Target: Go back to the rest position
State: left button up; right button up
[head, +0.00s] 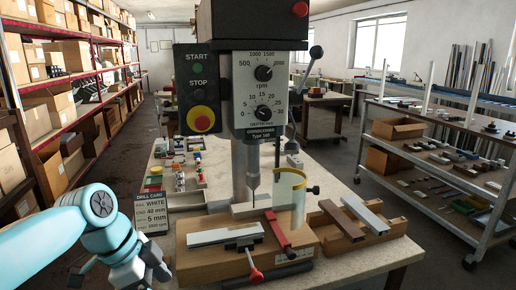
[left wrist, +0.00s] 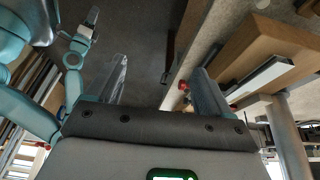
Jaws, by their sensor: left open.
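My left gripper (head: 138,272) is at the lower left of the head view, left of the workbench's front corner. In the left wrist view its two fingers (left wrist: 162,88) stand wide apart with nothing between them. My right gripper does not show in the head view. A teal limb of mine shows at the upper left of the wrist view; I cannot tell which limb it is. On the bench, a white profile (head: 225,233) lies on the wooden drilling fixture (head: 210,262) with a red-handled clamp (head: 254,276) in front of it.
The drill press (head: 252,110) stands above the fixture. A drill card (head: 151,212) is near the bench's left edge, close to my gripper. A wooden rack (head: 345,245) with profiles is on the right. Box shelves (head: 70,80) line the left and a trolley (head: 490,232) the right.

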pick_arm(q)
jog(key=s+d+f+n, duration=0.15)
jog(key=f+n, duration=0.25)
jog(key=f, duration=1)
jog(key=s+d+f+n, duration=0.15)
jog(key=f+n, duration=0.25)
jog(key=f, duration=0.9)
jog(key=s+d+f+n, duration=0.1)
jog(key=s+f+n, duration=0.3)
jog(key=s+f, duration=0.3)
jog(key=s+d+f+n, duration=0.2)
jog(key=s+f+n, duration=0.3)
jog(key=s+f, duration=0.2)
jog(key=shift+s+d+f+g, duration=0.3)
jog(key=shift+s+g, duration=0.1)
jog(key=shift+s, duration=0.7)
